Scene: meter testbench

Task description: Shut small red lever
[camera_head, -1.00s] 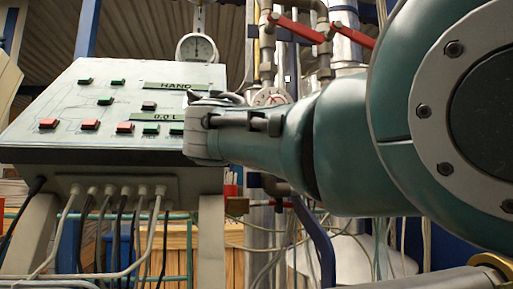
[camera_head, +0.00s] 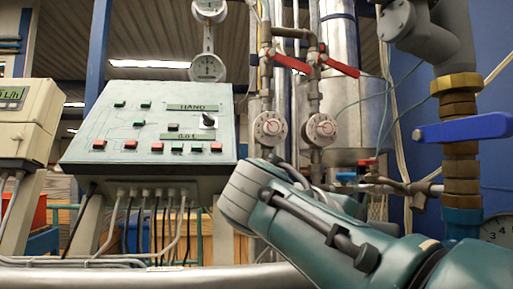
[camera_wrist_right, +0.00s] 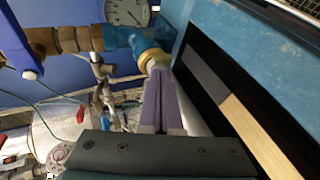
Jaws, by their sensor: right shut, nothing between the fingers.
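A small red lever (camera_head: 367,162) sits on a thin pipe valve right of the centre in the head view, left of a thick brass pipe. In the right wrist view a small red part (camera_wrist_right: 80,114) shows left of the fingers, probably this lever; I cannot be sure. My right gripper (camera_wrist_right: 160,78) is shut and empty, its tips near a yellow and blue pipe fitting in the wrist view and apart from the red part. In the head view my right arm crosses the bottom right and its fingers do not show. My left gripper is out of view.
Two larger red levers (camera_head: 291,62) (camera_head: 340,68) sit higher on vertical pipes. A blue lever (camera_head: 463,129) juts from the brass pipe (camera_head: 459,106). A control panel (camera_head: 150,135) stands at left. In the wrist view a blue frame (camera_wrist_right: 235,60) stands close on the right.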

